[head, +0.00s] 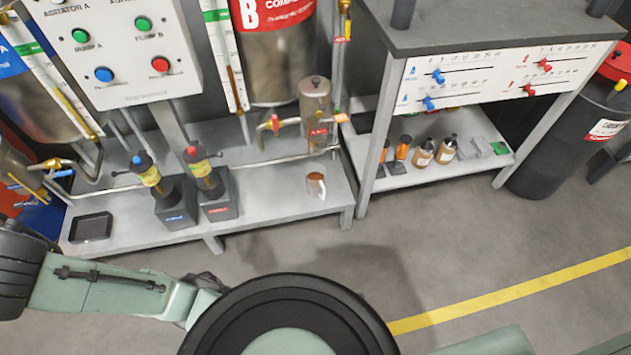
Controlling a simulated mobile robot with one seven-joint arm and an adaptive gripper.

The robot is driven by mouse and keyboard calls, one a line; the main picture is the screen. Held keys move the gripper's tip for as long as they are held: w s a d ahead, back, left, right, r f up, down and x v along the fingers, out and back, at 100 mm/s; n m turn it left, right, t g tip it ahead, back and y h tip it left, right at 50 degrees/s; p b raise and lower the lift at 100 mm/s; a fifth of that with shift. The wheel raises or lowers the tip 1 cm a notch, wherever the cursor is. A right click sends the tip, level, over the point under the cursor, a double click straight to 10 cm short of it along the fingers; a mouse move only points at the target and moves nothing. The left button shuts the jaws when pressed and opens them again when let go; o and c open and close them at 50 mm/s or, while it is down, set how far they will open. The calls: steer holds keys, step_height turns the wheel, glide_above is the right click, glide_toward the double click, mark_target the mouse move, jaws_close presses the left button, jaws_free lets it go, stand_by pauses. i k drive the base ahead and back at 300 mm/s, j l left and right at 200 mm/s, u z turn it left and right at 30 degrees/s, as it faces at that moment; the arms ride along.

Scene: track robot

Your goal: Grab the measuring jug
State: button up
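A small light-coloured jug (316,186) with a brownish-orange inside or marking stands upright near the right front corner of the low grey metal bench (275,190). It looks like the measuring jug, but it is too small to make out a scale. Nothing touches it from my side. Parts of my arm cross the lower left and bottom of the head view, well in front of the bench. My gripper's fingers do not show.
Two dark pump units (218,195) with yellow bodies and a black tray (91,227) stand left of the jug. Pipes and a metal canister (315,105) are behind it. A shelf with small bottles (422,154) is at right. Floor in front is clear.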

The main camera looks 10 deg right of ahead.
mark_target(314, 172)
steer(key=i+z, duration=0.1)
steer(key=z, duration=1.05)
steer(key=i+j, duration=0.1)
steer(key=j, duration=0.2)
steer(key=i+j, duration=0.15)
steer(key=j, duration=0.2)
